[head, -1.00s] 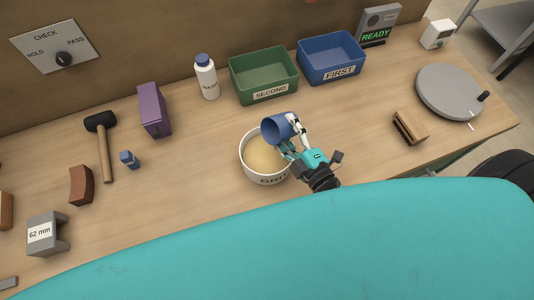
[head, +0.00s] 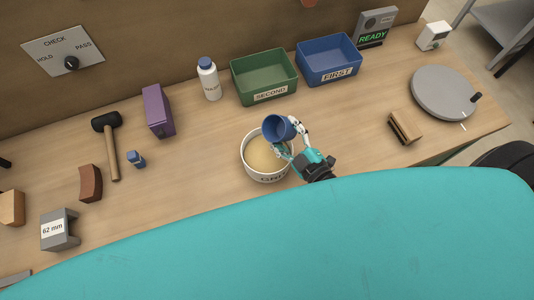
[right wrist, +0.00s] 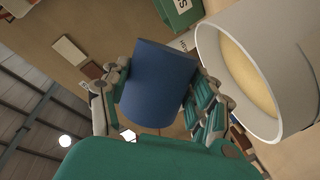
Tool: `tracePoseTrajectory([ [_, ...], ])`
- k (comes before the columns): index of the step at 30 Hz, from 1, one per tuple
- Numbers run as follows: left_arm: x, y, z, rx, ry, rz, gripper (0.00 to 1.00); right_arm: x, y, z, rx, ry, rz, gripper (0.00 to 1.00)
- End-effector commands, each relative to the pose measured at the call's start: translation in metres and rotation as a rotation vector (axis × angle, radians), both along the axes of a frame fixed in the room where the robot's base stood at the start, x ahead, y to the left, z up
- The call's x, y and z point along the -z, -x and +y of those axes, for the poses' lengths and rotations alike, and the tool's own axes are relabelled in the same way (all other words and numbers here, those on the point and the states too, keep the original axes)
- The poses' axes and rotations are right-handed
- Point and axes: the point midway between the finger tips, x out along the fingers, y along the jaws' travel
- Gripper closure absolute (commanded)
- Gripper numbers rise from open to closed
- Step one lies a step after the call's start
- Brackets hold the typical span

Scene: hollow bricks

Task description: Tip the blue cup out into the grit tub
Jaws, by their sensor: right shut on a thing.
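The blue cup (head: 277,128) is tilted over the back rim of the grit tub, its mouth partly towards the head camera. I see only blue inside it; its bottom is hard to make out. My right gripper (head: 287,138) is shut on the cup's side, and the right wrist view shows the cup (right wrist: 158,88) between the fingers (right wrist: 162,78). The white grit tub (head: 268,176) stands on the bench below, holding pale sandy grit; it also shows in the right wrist view (right wrist: 290,40). My left gripper is out of view.
A green SECOND bin (head: 264,77) and a blue FIRST bin (head: 330,60) stand behind the tub. A wooden block (head: 405,126) and grey turntable (head: 443,92) are to the right.

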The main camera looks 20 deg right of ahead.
Motion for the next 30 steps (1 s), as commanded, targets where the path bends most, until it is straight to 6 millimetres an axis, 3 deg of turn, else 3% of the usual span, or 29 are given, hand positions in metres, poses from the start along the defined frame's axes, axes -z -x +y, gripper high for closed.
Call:
tracePoseTrajectory([
  [1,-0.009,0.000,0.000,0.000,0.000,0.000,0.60,-0.005,0.000,0.000,-0.002,-0.042,0.015,0.81],
  [7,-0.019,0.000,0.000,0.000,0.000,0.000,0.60,-0.002,0.001,0.003,-0.001,-0.197,0.069,0.81],
  [20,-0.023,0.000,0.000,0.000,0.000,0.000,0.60,0.000,0.001,0.004,-0.001,-0.264,0.091,0.81],
  [24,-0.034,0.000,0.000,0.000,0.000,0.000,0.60,0.002,0.004,0.010,-0.003,-0.450,0.157,0.81],
  [30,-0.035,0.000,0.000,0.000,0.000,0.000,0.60,0.009,0.006,0.017,-0.001,-0.648,0.223,0.81],
])
